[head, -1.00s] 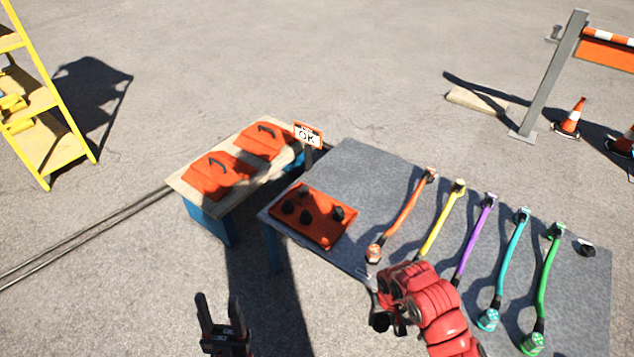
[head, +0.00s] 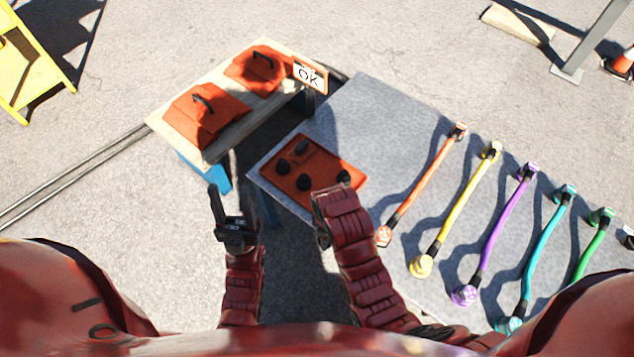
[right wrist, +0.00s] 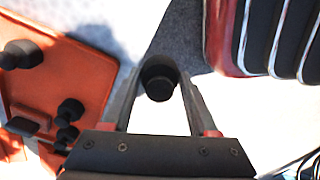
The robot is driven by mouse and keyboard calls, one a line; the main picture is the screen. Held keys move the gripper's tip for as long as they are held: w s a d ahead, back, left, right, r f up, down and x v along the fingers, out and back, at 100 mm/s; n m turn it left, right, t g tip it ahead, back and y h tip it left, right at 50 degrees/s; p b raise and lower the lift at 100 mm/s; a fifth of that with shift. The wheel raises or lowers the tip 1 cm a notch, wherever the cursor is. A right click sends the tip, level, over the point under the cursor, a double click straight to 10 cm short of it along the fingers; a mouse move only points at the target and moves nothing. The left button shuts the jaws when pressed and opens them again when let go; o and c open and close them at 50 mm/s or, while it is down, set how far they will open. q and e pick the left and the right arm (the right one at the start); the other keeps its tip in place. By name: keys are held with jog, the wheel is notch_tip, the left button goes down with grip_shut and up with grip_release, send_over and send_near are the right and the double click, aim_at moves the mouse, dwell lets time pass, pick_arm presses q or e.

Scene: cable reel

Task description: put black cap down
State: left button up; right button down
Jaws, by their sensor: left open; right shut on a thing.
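My right gripper (right wrist: 160,70) is shut on a small round black cap (right wrist: 160,88), seen between its fingertips in the right wrist view. The tray also shows at the left in the right wrist view (right wrist: 88,82). My left gripper (head: 234,208) is open and empty over the ground, left of the table.
The grey table (head: 385,120) holds a row of coloured cables, the nearest an orange cable (head: 425,182). Behind the tray stands a wooden bench (head: 168,122) with two orange lidded boxes and an OK sign (head: 309,75). The table's back left part is bare.

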jog(key=w, duration=0.5)
jog(key=w+f, duration=0.1)
jog(key=w, duration=0.9)
jog(key=shift+w+a+f, duration=0.25)
jog(key=shift+a, duration=0.15)
notch_tip(320, 180, down, 2)
jog(key=shift+f+b, duration=0.25)
jog(key=shift+b, duration=0.05)
jog(key=shift+f, duration=0.55)
jog(key=shift+f, duration=0.1)
jog(key=shift+c, duration=0.8)
grip_release()
jog(key=shift+r, duration=0.6)
notch_tip(320, 180, up, 11)
jog(key=shift+p, duration=0.35)
